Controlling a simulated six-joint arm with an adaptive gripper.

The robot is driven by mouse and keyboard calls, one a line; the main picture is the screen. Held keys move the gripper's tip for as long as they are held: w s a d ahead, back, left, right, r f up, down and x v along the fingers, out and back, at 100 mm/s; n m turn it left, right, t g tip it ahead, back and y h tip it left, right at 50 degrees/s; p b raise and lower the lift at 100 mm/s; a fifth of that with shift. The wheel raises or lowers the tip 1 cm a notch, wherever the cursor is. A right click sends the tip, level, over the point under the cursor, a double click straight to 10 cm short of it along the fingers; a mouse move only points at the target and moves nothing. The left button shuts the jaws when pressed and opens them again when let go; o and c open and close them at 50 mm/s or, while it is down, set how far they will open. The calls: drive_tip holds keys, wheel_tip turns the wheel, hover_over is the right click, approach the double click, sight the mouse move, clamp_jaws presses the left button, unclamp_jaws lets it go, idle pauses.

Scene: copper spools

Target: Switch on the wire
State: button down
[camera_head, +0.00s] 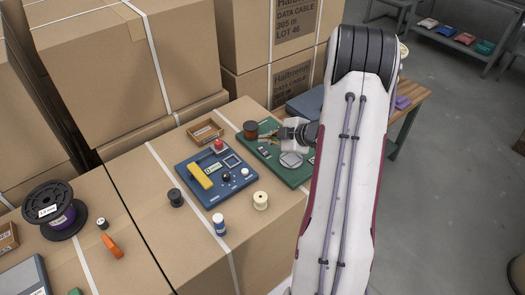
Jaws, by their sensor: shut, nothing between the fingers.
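My gripper (268,137) reaches in from the right over a green board (268,165). It is small in view, and its fingers look closed and empty. A copper-brown spool (250,129) stands at the board's far left corner, left of my fingertips. A round grey disc (291,160) and a small metal part (264,151) are also on the board. Left of it lies a blue panel (213,197) with a yellow bar (204,176), a red button (219,145), a small display and knobs. I cannot tell whether my fingertips touch anything. No wire is clear at this size.
A dark spool (175,197), a cream spool (260,200) and a blue-white bottle (219,224) stand near the panel. A small cardboard tray (205,131) lies behind it. A large black reel (54,210) and orange tool (111,246) are left. Stacked boxes (120,60) rise behind.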

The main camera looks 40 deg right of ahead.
sight(265, 153)
drive_tip(key=shift+w+f, duration=0.2)
drive_tip(key=shift+f, duration=1.3)
drive_tip(key=shift+f, duration=0.6)
idle(1.2)
drive_tip(key=shift+r, duration=0.55)
drive_tip(key=shift+r, duration=0.1)
idle(0.3)
drive_tip(key=shift+s+r, duration=0.2)
drive_tip(key=shift+r, duration=1)
drive_tip(key=shift+s+r, duration=0.2)
drive_tip(key=shift+r, duration=1)
drive_tip(key=shift+r, duration=0.1)
